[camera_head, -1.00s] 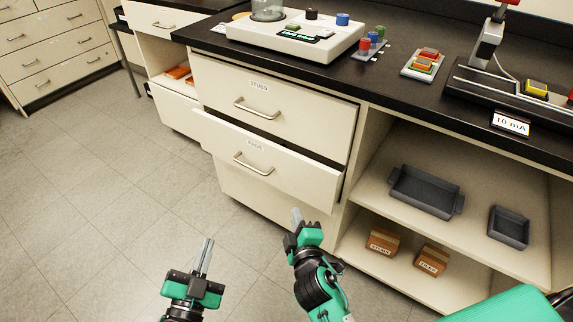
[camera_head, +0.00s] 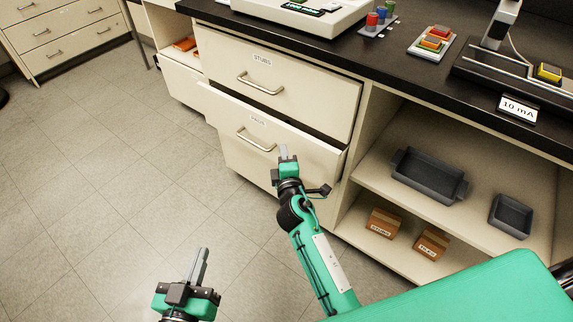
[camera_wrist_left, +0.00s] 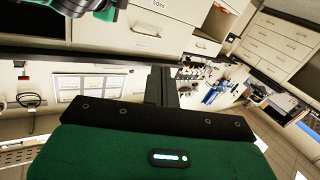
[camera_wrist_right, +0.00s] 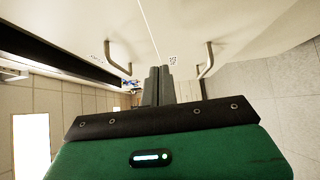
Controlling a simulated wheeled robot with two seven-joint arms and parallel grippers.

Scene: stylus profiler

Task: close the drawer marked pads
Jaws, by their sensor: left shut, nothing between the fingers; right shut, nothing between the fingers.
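The drawer marked pads (camera_head: 225,112) is the second one down in the bench cabinet and stands partly open, with a dark gap along its top edge. Its metal handle (camera_head: 255,139) is left of centre on its front. My right gripper (camera_head: 284,152) is shut and empty, in front of the drawer face just right of the handle. I cannot tell whether it touches. In the right wrist view the pads handle (camera_wrist_right: 207,60) is right of the shut fingers (camera_wrist_right: 158,85). My left gripper (camera_head: 200,266) is shut and empty, low over the floor, away from the drawer.
The drawer marked stubs (camera_head: 300,95) above is shut. Right of the drawers is an open shelf with dark trays (camera_head: 428,177) and small boxes (camera_head: 384,223). The black countertop (camera_head: 390,70) carries instruments above.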

